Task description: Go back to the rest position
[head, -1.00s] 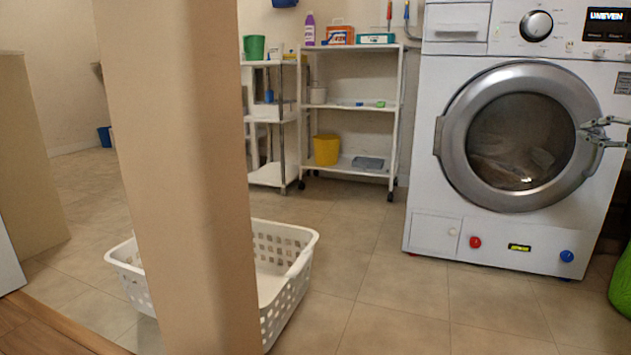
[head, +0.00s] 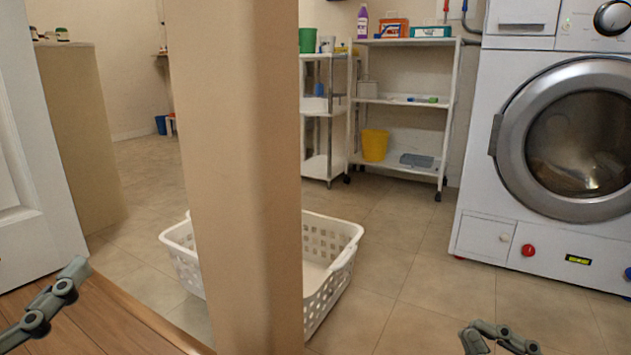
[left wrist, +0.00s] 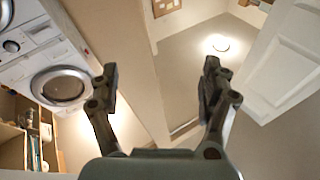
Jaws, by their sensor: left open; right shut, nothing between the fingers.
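My right gripper (head: 500,338) is low at the bottom edge of the head view, right of the middle, in front of the tiled floor. It is shut and empty, and part of it is cut off by the frame. My left gripper (left wrist: 160,75) is open in the left wrist view, with two dark fingers spread wide and nothing between them. In the head view the left gripper (head: 48,304) shows partly at the lower left, above the wooden floor. Neither gripper touches anything that I can see.
A beige pillar (head: 240,180) stands close in front. It hides part of the white laundry basket (head: 330,285). The washing machine (head: 470,232), its round door shut, is at the right. A white shelf (head: 400,101) stands behind; a white door (head: 30,240) is at left.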

